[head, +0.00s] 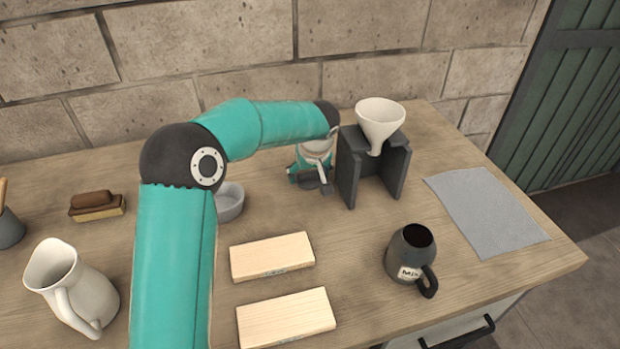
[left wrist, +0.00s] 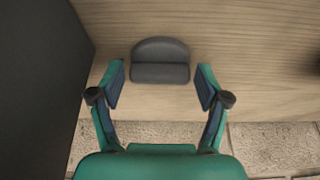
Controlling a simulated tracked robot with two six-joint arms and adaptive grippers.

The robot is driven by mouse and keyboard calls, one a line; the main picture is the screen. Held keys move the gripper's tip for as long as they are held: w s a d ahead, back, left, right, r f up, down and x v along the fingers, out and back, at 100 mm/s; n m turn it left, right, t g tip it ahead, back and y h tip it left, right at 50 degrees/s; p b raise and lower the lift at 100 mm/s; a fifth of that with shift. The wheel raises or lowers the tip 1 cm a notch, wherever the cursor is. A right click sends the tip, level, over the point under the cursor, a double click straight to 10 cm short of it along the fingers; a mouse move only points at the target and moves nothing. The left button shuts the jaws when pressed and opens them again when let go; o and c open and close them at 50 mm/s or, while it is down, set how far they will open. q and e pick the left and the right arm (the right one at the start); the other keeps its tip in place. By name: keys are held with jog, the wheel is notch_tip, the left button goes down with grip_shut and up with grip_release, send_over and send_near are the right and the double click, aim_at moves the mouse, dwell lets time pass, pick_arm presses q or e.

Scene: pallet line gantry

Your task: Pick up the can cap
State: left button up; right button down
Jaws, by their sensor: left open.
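In the left wrist view a dark grey piece with a rounded edge and a raised bar, apparently the can cap (left wrist: 160,58), lies on the wooden table. My left gripper (left wrist: 160,84) is open, with one finger on each side of the cap's near part. Its fingers look apart from the cap. In the head view my left gripper (head: 312,170) is low over the table, just left of the dark stand. There the cap is hard to tell from the gripper's dark parts. My right gripper is not in view.
The dark stand (head: 352,168) holding a white funnel (head: 380,118) is close to my left gripper. A grey bowl (head: 230,203), two wooden blocks (head: 272,258), a dark mug (head: 408,255), a white jug (head: 72,285), a brush (head: 95,205) and a grey cloth (head: 485,212) are on the table.

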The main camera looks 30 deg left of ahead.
pick_arm(q)
jog(key=c, duration=0.6)
jog(key=shift+r, duration=0.1)
